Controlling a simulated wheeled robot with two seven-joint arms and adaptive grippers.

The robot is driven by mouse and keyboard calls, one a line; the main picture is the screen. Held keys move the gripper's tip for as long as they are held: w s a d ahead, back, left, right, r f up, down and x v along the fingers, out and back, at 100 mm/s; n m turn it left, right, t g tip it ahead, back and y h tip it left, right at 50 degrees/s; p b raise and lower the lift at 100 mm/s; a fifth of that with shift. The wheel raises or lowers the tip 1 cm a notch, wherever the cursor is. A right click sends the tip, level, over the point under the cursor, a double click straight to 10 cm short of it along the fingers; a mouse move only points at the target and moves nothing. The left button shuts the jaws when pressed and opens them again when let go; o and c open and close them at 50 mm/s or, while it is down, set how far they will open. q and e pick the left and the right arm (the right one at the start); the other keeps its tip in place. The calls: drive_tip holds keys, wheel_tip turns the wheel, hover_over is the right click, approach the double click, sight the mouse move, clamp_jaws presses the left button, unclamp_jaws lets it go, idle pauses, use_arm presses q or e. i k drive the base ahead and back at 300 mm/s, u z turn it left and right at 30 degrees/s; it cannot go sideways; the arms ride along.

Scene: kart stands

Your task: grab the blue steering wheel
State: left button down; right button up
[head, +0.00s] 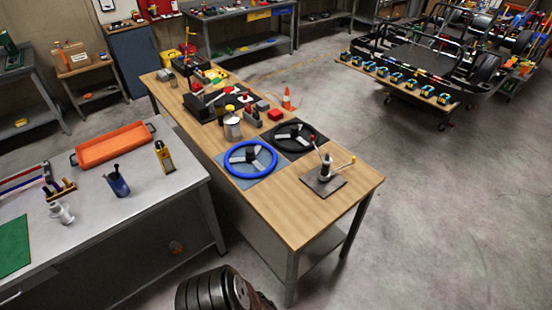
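The blue steering wheel (251,159) has a blue rim and grey spokes. It lies flat on a grey-blue square mat on the long wooden-topped bench (300,217). A black steering wheel (293,137) lies just behind it to the right, on a dark mat. Neither of my grippers is in the head view, and nothing is touching the blue wheel.
A metal stand with a lever (325,172) is right of the wheel. A grey table (150,204) is at left. Dark ribbed objects (212,290) are at the bottom. The right floor is clear.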

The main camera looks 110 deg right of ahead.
sight(251, 154)
drive_tip(key=z, duration=1.8)
